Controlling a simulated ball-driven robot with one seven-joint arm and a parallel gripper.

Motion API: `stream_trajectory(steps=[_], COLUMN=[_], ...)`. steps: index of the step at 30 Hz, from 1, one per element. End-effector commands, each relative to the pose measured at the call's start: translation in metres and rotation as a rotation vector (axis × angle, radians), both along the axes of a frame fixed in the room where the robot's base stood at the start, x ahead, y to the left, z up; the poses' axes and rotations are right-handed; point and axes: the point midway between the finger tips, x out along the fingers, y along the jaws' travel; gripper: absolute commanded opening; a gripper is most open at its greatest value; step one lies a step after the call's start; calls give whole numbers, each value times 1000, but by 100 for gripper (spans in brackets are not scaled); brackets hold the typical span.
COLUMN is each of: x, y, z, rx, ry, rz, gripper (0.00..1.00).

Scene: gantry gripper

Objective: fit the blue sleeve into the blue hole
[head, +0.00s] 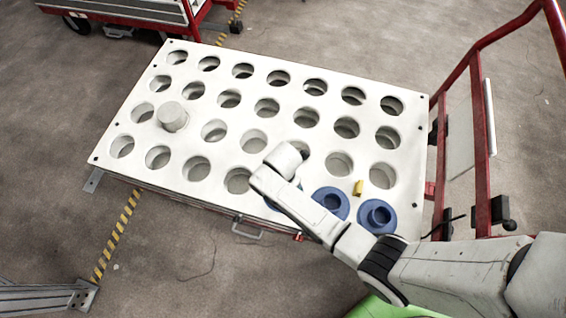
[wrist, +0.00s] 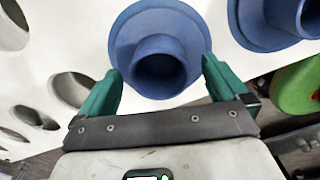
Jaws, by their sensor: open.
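In the wrist view a blue flanged sleeve (wrist: 138,28) with a raised tube lies ahead of my gripper (wrist: 160,65). The green fingers are apart, one on each side of its near part, and nothing is gripped. A second similar blue piece (wrist: 252,28) is cut off at the upper right. In the head view blue pieces show at the board's near right, one in the middle (head: 330,203) and one at the right (head: 377,216). Some blue also shows beside my arm, mostly hidden. My fingers are hidden there. I cannot tell which blue piece is the hole.
The white board (head: 200,112) has rows of open round holes. A pale cylinder (head: 172,117) stands at its left, and a small yellow block (head: 358,187) sits near the blue pieces. Red rails (head: 483,150) rise at the right.

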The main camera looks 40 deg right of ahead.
Motion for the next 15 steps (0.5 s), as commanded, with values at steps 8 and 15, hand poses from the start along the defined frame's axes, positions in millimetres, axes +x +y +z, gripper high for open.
stream_trajectory(steps=[8,15], x=[1,1], y=[0,0], z=[56,90], rx=[1,0], ry=[-5,-3], rz=[-1,0], gripper=[100,100])
